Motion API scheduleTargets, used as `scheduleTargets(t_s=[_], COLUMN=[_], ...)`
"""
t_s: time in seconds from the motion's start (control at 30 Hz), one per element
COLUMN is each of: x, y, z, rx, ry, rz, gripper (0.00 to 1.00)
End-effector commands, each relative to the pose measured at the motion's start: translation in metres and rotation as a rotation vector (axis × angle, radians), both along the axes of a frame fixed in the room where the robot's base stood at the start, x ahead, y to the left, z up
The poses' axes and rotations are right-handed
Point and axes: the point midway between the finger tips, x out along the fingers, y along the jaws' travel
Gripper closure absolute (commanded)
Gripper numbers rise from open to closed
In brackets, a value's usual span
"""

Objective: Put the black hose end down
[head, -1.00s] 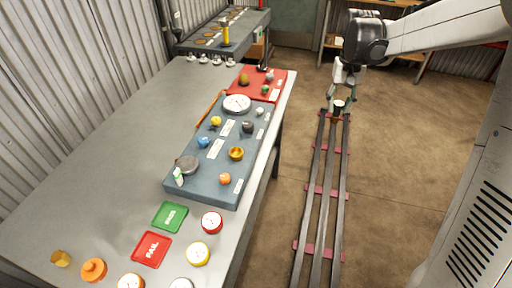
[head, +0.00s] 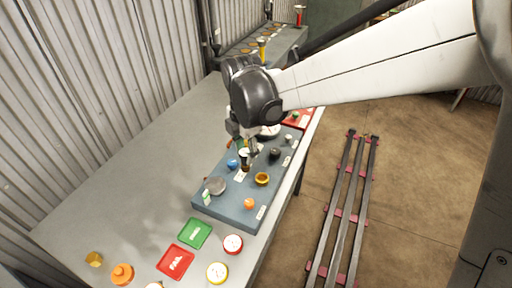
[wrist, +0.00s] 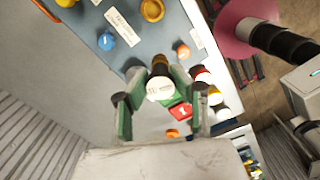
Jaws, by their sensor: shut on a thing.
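My gripper (head: 245,147) is over the blue-grey board (head: 228,207) on the bench. It is shut on the black hose end (head: 245,160), a short dark piece with a pale round end. In the wrist view the hose end (wrist: 160,84) sits between the green finger pads, its white face toward the camera and a brownish band behind. I cannot tell whether it touches the board. Close by on the board are a blue knob (head: 232,164), a gold cup (head: 262,179) and a black fitting (head: 275,154).
A grey disc (head: 215,186), an orange knob (head: 249,204) and a gauge (head: 268,132) partly behind my gripper are on the board. Green (head: 195,233) and red FAIL (head: 176,261) plates lie nearer. The bench's left side (head: 130,180) is clear.

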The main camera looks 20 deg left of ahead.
Motion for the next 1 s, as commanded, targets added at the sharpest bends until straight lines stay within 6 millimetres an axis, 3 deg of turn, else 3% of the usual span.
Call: scheduleTargets(t_s=[0.03,0.1,0.3,0.8,1.0], x=[-0.016,-0.027,-0.037,0.039,0.054], y=[0.013,0.023,0.032,-0.022,-0.033], z=[0.004,0.005,0.001,-0.055,-0.065], rx=[0.0,0.0,0.0,0.0,0.0], ry=[0.0,0.0,0.0,0.0,0.0], rz=[0.088,0.184,0.303,0.301,0.302], gripper=[1.0,1.0,1.0,1.0,1.0])
